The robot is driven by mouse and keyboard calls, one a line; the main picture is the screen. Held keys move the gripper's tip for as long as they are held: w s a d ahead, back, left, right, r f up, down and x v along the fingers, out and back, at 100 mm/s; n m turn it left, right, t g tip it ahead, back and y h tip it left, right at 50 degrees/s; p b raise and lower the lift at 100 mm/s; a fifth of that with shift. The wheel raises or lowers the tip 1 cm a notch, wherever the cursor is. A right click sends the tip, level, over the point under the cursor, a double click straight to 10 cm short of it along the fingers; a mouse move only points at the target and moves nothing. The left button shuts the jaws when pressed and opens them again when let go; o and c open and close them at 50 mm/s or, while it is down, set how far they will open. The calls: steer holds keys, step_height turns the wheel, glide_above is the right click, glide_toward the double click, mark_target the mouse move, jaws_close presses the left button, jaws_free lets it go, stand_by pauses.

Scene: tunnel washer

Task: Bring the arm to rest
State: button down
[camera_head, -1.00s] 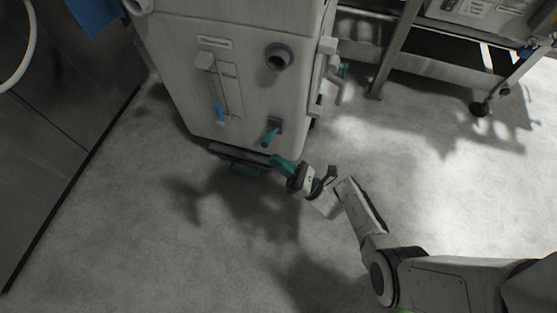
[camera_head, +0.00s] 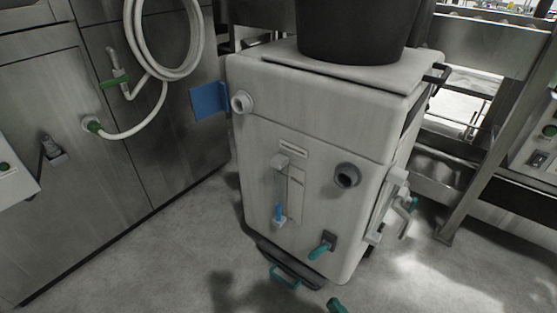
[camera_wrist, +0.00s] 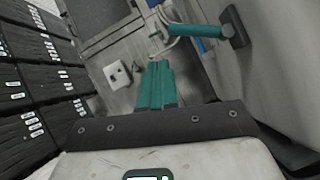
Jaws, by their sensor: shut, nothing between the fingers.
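My gripper (camera_wrist: 155,88) shows in the wrist view as teal fingers closed together, with nothing between them. In the head view only the teal fingertips of my gripper (camera_head: 337,305) show at the bottom edge; the rest of my arm is out of frame. The fingertips are in front of and below the white cabinet (camera_head: 270,140), apart from its teal lever (camera_head: 320,250). In the wrist view a teal handle (camera_wrist: 195,30) on a dark mount is beyond the fingers, to the upper right, with a visible gap.
A dark tub (camera_head: 355,30) stands on the cabinet. A teal loop handle (camera_head: 285,278) is at its base. A coiled white hose (camera_head: 170,40) hangs on grey panels at left. A metal frame (camera_head: 490,150) stands at right. Black stacked crates (camera_wrist: 30,100) line the wrist view's left.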

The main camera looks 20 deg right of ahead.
steer(key=shift+a, duration=0.1)
steer(key=s+a+f+n+g+y, duration=0.25)
steer(key=s+a+n+g, duration=0.2)
steer(key=n+g, duration=0.4)
steer(key=s+a+f+n+g+y, duration=0.2)
steer(key=s+a+n+g+y, duration=0.25)
steer(key=n+g, duration=0.35)
steer(key=s+d+f+n+g+h, duration=0.2)
steer(key=s+d+n+g+h, duration=0.3)
steer(key=s+n+h, duration=0.55)
steer(key=d+r+n+h, duration=0.7)
steer(key=d+r+n, duration=0.1)
steer(key=r, duration=0.3)
step_height(320, 180, up, 30)
steer(key=p, duration=3.1)
steer(key=shift+w+d+r, duration=0.15)
steer(key=shift+d+r, duration=0.1)
steer(key=shift+d, duration=0.05)
steer(key=shift+w, duration=0.15)
